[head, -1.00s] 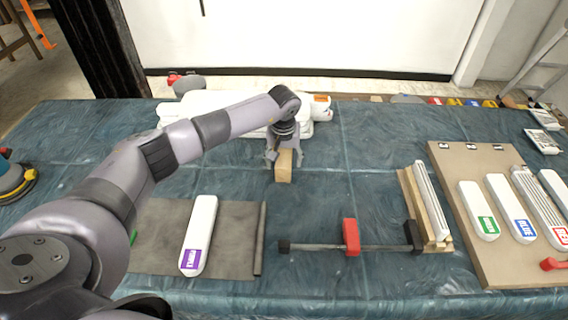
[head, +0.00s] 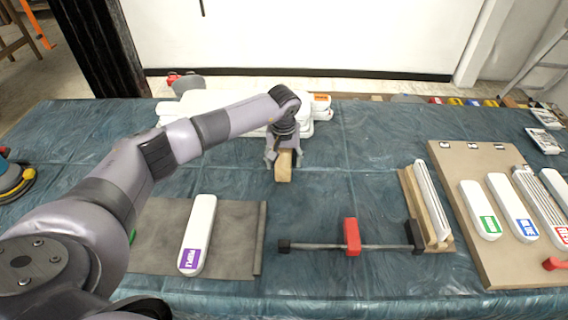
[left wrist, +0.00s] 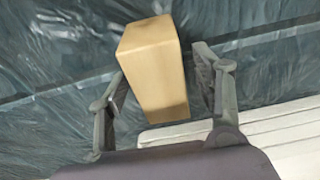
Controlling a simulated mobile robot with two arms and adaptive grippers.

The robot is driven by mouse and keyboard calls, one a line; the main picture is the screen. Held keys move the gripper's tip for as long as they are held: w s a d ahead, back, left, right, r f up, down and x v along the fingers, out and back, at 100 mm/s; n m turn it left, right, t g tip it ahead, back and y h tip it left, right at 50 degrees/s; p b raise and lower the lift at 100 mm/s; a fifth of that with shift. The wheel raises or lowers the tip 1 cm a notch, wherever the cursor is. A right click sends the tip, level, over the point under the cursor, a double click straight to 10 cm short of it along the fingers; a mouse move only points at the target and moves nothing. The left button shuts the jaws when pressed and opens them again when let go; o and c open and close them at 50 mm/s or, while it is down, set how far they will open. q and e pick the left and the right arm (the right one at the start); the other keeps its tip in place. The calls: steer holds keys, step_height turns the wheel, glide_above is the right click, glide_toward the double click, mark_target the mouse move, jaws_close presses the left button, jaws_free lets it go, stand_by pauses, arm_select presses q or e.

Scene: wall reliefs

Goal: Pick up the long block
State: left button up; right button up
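The long block (head: 283,172) is a plain tan wooden piece on the blue-green covered table, in the upper middle of the head view. My left gripper (head: 284,158) is above its far end, pointing down. In the left wrist view the block (left wrist: 155,65) stands between the two fingers of my left gripper (left wrist: 160,95). The fingers are spread, with a gap seen on the right side; the left finger is close to the block, and I cannot tell whether it touches. My right gripper is not in view.
White pieces (head: 322,114) lie just behind the gripper. A bar clamp with a red part (head: 351,237) lies in front to the right. A purple-labelled white piece (head: 198,235) rests on a grey mat (head: 153,230). A brown board (head: 470,262) holds labelled white pieces at right.

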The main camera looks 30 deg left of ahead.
arm_select(q)
steer(key=c, duration=1.2)
steer(key=shift+r, duration=0.15)
